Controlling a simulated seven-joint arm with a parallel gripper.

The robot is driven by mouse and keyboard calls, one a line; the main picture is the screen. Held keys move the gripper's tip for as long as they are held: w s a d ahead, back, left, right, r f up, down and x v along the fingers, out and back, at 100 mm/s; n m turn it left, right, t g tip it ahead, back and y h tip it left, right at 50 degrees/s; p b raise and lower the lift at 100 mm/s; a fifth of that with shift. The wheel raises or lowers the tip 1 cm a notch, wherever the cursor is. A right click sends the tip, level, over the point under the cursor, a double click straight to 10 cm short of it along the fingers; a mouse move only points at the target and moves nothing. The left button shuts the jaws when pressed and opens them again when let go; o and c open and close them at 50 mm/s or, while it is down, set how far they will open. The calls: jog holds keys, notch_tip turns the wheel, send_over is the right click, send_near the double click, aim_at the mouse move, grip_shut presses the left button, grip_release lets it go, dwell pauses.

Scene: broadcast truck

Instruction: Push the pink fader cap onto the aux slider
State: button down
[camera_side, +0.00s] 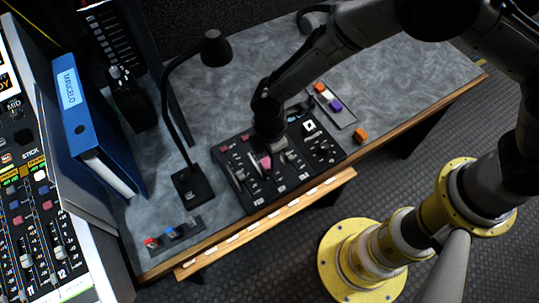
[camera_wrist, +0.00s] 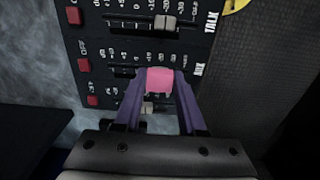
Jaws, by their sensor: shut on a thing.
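The pink fader cap (camera_wrist: 160,80) is held between the two purple fingers of my gripper (camera_wrist: 160,88). In the side view, the pink cap (camera_side: 265,163) shows just below my gripper (camera_side: 268,143), over the black fader panel (camera_side: 236,160). In the wrist view, the cap covers part of the middle slider row of the panel (camera_wrist: 120,45), whose label is hard to read. Whether the cap touches the slider stem, hidden beneath it, I cannot tell. Light fader caps show on the neighbouring rows, one above (camera_wrist: 165,22) and one below (camera_wrist: 148,108).
A desk lamp (camera_side: 190,185) stands left of the panel. A tray (camera_side: 345,118) with orange, white and purple caps lies behind it, with a loose orange cap (camera_side: 361,135) nearby. Another tray (camera_side: 188,231) holds red and blue pieces. A blue binder (camera_side: 90,125) stands at left.

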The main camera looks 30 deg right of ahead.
jog(key=shift+f, duration=0.95)
jog(key=shift+c, duration=2)
grip_release()
notch_tip(320, 180, up, 14)
